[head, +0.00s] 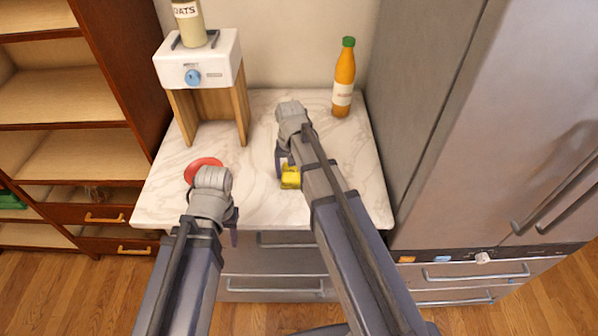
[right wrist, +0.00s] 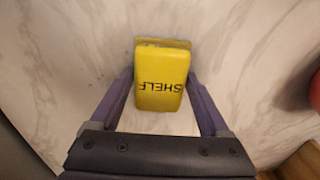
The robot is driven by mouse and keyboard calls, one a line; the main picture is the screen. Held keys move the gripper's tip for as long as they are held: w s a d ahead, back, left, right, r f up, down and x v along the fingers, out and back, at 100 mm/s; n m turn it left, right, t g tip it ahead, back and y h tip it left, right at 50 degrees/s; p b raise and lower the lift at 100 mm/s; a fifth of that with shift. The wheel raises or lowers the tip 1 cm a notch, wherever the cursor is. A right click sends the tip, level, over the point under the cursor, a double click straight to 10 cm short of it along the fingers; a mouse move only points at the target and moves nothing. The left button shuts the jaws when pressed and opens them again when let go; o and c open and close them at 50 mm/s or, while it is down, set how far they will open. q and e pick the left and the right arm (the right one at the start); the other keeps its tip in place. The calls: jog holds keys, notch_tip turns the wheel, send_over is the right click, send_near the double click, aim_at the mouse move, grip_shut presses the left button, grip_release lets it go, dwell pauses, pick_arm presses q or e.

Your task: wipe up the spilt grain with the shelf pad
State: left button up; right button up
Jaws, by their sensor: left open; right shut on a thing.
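The yellow shelf pad (right wrist: 161,82), with SHELF printed in black, sits between the fingers of my right gripper (right wrist: 160,98). The gripper is shut on it, low over the marble counter. In the head view the pad (head: 291,178) shows partly beside my right arm, near the counter's middle. My left gripper (head: 232,228) is open over the counter's front edge, its fingers mostly hidden by my wrist. I cannot make out the spilt grain clearly; a few faint specks (right wrist: 127,72) lie left of the pad in the right wrist view.
A red round dish (head: 203,165) lies on the counter (head: 260,207), partly behind my left wrist. A white dispenser (head: 198,60) with an oats container (head: 188,25) stands at the back left. An orange bottle (head: 344,80) stands at the back right, near the fridge (head: 500,120).

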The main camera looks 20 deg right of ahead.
jog(key=shift+w+a, duration=0.1)
jog(key=shift+a, duration=0.1)
notch_tip(320, 180, up, 6)
jog(key=p, duration=0.6)
jog(key=shift+d, duration=0.1)
notch_tip(320, 180, up, 3)
jog(key=p, duration=0.3)
jog(key=shift+r, duration=0.15)
dwell(0.5)
